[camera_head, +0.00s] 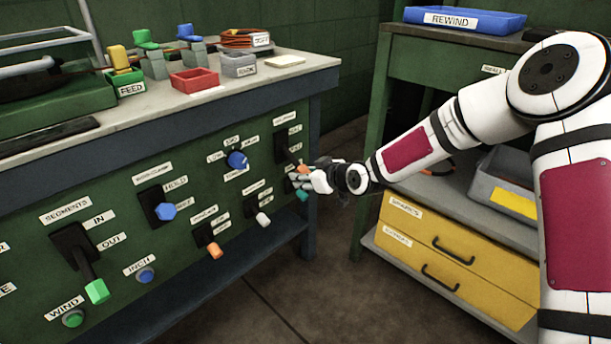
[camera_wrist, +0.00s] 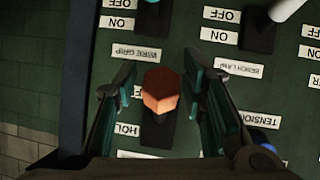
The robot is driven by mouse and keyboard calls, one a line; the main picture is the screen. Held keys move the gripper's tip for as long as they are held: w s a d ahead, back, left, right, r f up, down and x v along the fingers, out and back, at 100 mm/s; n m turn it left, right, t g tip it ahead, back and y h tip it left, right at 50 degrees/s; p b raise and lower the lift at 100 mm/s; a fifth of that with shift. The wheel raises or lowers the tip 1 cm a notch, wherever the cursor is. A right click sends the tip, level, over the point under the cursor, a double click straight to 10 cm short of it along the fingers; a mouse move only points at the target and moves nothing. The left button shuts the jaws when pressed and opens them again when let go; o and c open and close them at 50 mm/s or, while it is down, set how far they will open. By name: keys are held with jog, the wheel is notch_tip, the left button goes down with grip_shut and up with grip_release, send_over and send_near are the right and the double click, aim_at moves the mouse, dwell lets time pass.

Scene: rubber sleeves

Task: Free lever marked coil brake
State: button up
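The lever with an orange tip (camera_head: 303,168) is at the upper right end of the green panel. Its name label is too small to read in the head view and hidden in the wrist view, so the coil brake marking cannot be confirmed. In the wrist view, which is upside down, its orange tip (camera_wrist: 160,88) points toward the camera, with a HOLD label (camera_wrist: 127,130) beside its black base. My gripper (camera_wrist: 163,95) is open, one finger on each side of the tip, with visible gaps. It also shows at the panel in the head view (camera_head: 312,180).
The wire grip lever with a teal tip (camera_head: 302,196) is close below my gripper. The bench lamp lever with a white tip (camera_head: 262,219) and the blue tension knob (camera_head: 237,159) are to the left. Yellow drawers (camera_head: 450,258) stand to the right, across a floor gap.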

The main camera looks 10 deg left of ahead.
jog(key=shift+r, duration=0.1)
jog(key=v, duration=1.2)
dwell(0.5)
